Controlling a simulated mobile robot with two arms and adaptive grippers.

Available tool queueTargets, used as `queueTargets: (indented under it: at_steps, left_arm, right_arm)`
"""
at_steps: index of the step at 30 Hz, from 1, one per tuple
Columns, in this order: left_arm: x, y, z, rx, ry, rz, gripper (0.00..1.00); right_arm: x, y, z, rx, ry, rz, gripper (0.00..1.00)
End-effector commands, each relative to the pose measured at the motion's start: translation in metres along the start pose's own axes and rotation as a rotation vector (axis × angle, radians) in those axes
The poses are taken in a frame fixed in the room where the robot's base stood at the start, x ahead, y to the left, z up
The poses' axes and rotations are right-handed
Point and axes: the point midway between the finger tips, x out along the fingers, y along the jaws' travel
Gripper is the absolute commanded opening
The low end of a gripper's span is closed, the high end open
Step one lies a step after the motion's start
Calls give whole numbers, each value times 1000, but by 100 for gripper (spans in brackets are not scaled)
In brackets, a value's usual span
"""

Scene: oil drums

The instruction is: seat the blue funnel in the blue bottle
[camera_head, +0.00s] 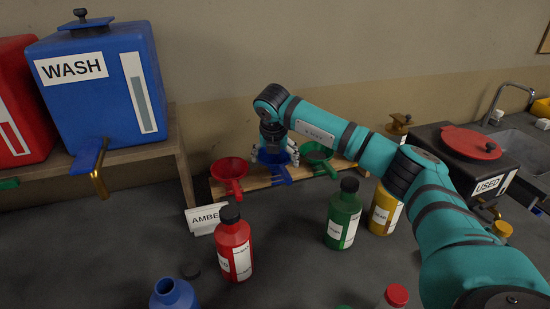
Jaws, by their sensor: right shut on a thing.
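The blue funnel (281,175) is at the wooden rack, between the red and green funnels. My right gripper (271,153) reaches down to it from above and is shut on it; the wrist hides part of the funnel's bowl. I cannot tell whether the funnel is lifted off the rack. The blue bottle (174,295) stands at the bottom edge of the view, left of centre, with its mouth open and its lower part cut off. It is well apart from the funnel, nearer to me and to the left. My left gripper is not in view.
A red funnel (229,172) and a green funnel (318,155) flank the blue one. Capped red (235,250), green (342,222) and yellow (381,212) bottles stand in front. An AMBER sign (203,221) stands beside the red bottle.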

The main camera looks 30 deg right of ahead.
Motion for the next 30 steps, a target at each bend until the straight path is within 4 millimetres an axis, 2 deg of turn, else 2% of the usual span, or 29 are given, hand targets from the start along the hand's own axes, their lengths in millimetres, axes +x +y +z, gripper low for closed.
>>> queueTargets:
  at_steps: [30]
  left_arm:
    - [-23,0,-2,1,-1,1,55]
  right_arm:
    - [-37,0,15,0,-1,1,59]
